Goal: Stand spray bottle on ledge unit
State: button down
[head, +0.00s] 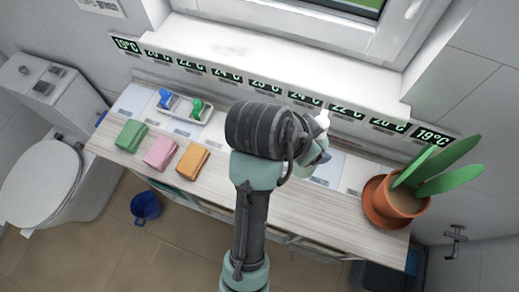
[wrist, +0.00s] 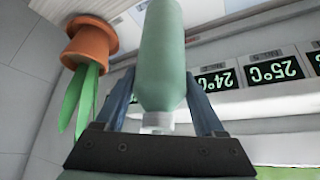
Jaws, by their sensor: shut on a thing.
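The spray bottle (wrist: 160,50) is pale green with a clear whitish end piece near my palm in the wrist view. My gripper (wrist: 158,88) is shut on it, with one blue finger on each side. The bottle's far end runs out of the top of that view. In the head view my gripper (head: 314,158) is over the right half of the wooden top, mostly hidden by my wrist. A small white tip (head: 323,118) shows beyond it, probably part of the bottle. The white ledge (head: 270,68) runs below the window, with temperature displays along its front.
A wooden counter (head: 290,205) carries green (head: 131,136), pink (head: 161,153) and orange (head: 193,161) blocks at left. A white tray (head: 184,113) holds blue and green items. A potted plant (head: 385,208) stands at the right end. The ledge top looks clear.

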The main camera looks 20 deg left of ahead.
jog(key=f+p, duration=0.1)
jog(key=f, duration=0.9)
jog(key=shift+s, duration=0.2)
jog(key=shift+f, duration=0.1)
